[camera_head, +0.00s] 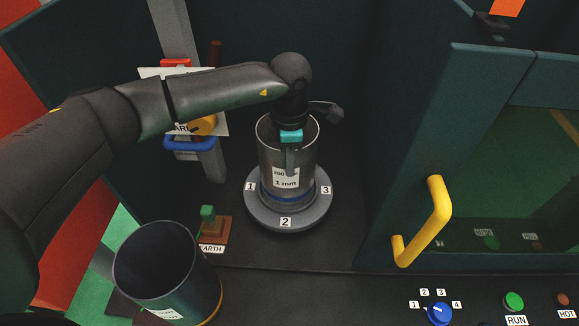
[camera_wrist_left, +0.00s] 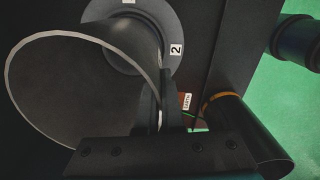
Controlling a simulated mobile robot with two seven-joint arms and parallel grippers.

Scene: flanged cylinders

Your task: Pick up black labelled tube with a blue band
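A dark grey metallic tube (camera_head: 270,160) with a white label and a blue band near its foot stands upright on a round grey base (camera_head: 262,215) marked 1, 2, 3. In the left wrist view the tube's open mouth (camera_wrist_left: 75,95) fills the left side. My left gripper (camera_head: 290,160) points down at the tube's rim, with one finger in front of the outer wall above the label. The other finger is hidden, so I cannot tell whether they grip the wall. My right gripper is not in view.
A second dark tube (camera_head: 160,265) with an orange band stands at the lower left, also in the wrist view (camera_wrist_left: 240,125). An EARTH block (camera_head: 209,225) stands behind it. A door with a yellow handle (camera_head: 430,220) is at right; a blue knob (camera_head: 440,313) sits in front.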

